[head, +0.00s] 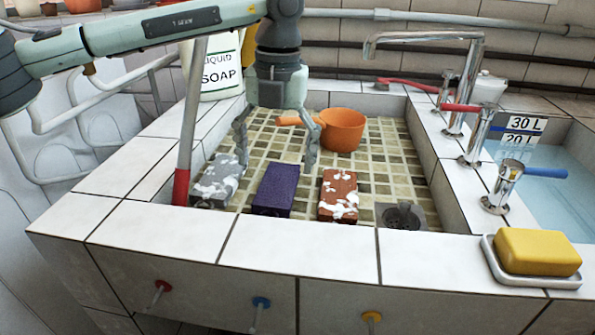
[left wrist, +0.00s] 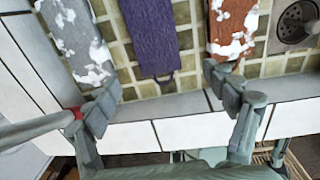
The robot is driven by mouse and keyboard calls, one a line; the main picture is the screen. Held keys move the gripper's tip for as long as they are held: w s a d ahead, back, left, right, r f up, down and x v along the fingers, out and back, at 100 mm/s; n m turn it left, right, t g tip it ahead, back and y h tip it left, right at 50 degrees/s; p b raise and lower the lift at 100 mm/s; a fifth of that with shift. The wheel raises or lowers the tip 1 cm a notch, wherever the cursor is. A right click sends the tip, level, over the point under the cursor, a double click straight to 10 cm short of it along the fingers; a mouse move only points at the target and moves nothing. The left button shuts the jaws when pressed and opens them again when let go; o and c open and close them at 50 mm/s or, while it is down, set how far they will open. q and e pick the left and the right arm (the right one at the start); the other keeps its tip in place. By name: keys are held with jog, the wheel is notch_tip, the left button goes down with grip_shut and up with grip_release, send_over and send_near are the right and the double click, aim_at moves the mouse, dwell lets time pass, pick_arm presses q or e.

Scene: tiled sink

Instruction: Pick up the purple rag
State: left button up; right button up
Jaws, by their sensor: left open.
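The purple rag (head: 276,189) is a dark, block-shaped piece on the tiled sink floor, between a grey block and a red-brown block. In the left wrist view the purple rag (left wrist: 155,38) lies in the upper middle with a small loop at its near end. My left gripper (head: 277,155) is open, fingers pointing down, above and behind the rag in the head view. In the left wrist view its fingertips (left wrist: 163,92) are spread wide with nothing between them, and the rag lies beyond the gap. My right gripper is not seen.
A grey block (head: 218,180) with white foam lies left of the rag; a similar red-brown block (head: 338,194) lies right. A drain (head: 402,216), orange pot (head: 343,129), tiled front rim (head: 300,247), taps (head: 470,95) and a red-and-grey pole (head: 181,185) stand around.

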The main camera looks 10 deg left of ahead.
aim_at(274, 194)
pick_arm(q)
jog(key=shift+w+d, duration=0.1)
jog(key=shift+w, duration=0.2)
jog(key=shift+f, duration=0.3)
jog(key=f, duration=0.4)
jog(key=a+f, duration=0.1)
jog(key=f, duration=0.1)
jog(key=shift+f+p, duration=0.1)
jog(key=shift+p, duration=0.3)
jog(key=shift+f, duration=0.3)
jog(key=shift+w+f, duration=0.1)
jog(key=c, duration=1.2)
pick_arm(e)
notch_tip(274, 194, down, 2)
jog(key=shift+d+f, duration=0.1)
